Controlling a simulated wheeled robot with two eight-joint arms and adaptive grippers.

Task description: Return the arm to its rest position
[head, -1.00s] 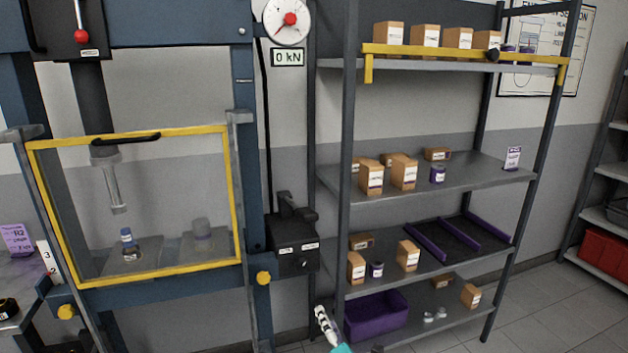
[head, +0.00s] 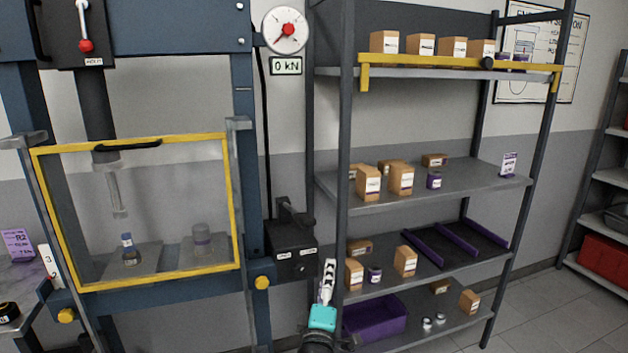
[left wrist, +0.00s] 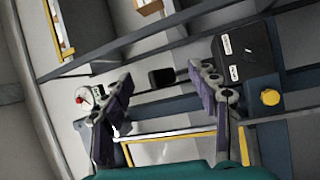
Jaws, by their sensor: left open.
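My left gripper (head: 329,267) shows at the bottom middle of the head view, pointing up, with a teal wrist below it. It is in front of the gap between the press and the shelf rack, just right of the dark control box (head: 292,250). In the left wrist view the two dark fingers of my left gripper (left wrist: 160,76) are spread apart with nothing between them. My right gripper is in neither view.
The blue press frame (head: 246,150) with its yellow-edged guard (head: 135,283) stands on the left. The shelf rack (head: 343,120) with boxes and a purple bin (head: 375,318) is close on the right. Floor is clear at the lower right (head: 545,310).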

